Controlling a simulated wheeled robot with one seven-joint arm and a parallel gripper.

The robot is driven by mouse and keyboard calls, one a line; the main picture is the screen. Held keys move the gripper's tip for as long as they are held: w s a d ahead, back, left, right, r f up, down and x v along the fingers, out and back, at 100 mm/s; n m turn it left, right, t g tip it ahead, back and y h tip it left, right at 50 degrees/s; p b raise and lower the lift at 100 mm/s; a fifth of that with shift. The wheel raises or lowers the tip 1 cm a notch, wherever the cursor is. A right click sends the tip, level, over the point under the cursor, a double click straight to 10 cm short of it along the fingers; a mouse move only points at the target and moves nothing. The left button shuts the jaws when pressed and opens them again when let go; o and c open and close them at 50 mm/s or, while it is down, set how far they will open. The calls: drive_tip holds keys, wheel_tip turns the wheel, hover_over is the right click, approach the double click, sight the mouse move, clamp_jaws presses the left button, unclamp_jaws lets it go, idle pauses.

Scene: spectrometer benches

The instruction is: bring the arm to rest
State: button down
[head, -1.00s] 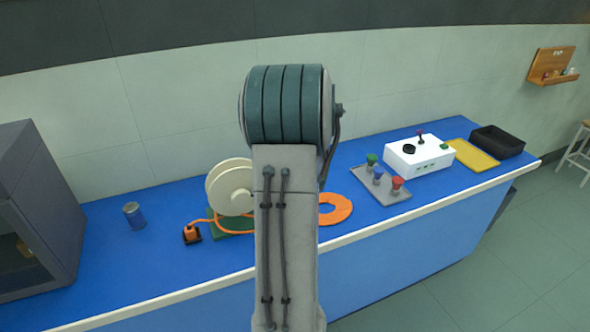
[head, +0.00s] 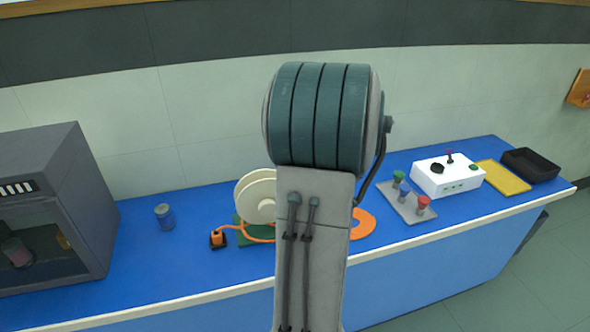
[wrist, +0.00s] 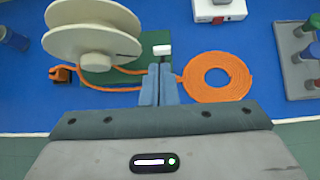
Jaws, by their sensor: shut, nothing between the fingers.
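My gripper (wrist: 160,84) shows in the wrist view with its two blue-grey fingers together and nothing between them. Its fingertips are over the bench, between a cream spool (wrist: 92,32) and a flat orange coil (wrist: 213,77). A small white piece (wrist: 162,50) is just beyond the tips; I cannot tell the gap. In the head view my raised arm fills the middle and hides part of the spool (head: 255,198) and of the orange coil (head: 364,223). My gripper is not visible there.
The blue bench (head: 150,265) carries a grey cabinet (head: 60,200) at left, a blue can (head: 165,217), and an orange plug (head: 217,238). At right are a tray (head: 408,207) of coloured knobs, a white box (head: 446,175), a yellow mat (head: 503,177) and a black bin (head: 531,165).

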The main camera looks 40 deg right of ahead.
drive_tip(key=shift+w+a, duration=0.1)
drive_tip(key=w+a+r+n+y+b, duration=0.1)
drive_tip(key=w+a+r+n+y, duration=0.15)
drive_tip(key=a+n, duration=0.9)
drive_tip(key=w+a+r+n+y+b, duration=0.1)
drive_tip(key=a+r+n+y, duration=0.2)
drive_tip(key=a+n, duration=0.9)
drive_tip(key=s+a+n+g+h+b, duration=0.1)
drive_tip(key=s+a+n+g, duration=0.3)
drive_tip(key=s+a+n, duration=1)
drive_tip(key=a+n, duration=0.1)
drive_tip(key=n, duration=0.3)
drive_tip(key=shift+a+f, duration=0.3)
drive_tip(key=shift+s+h, duration=0.1)
drive_tip(key=shift+h, duration=0.15)
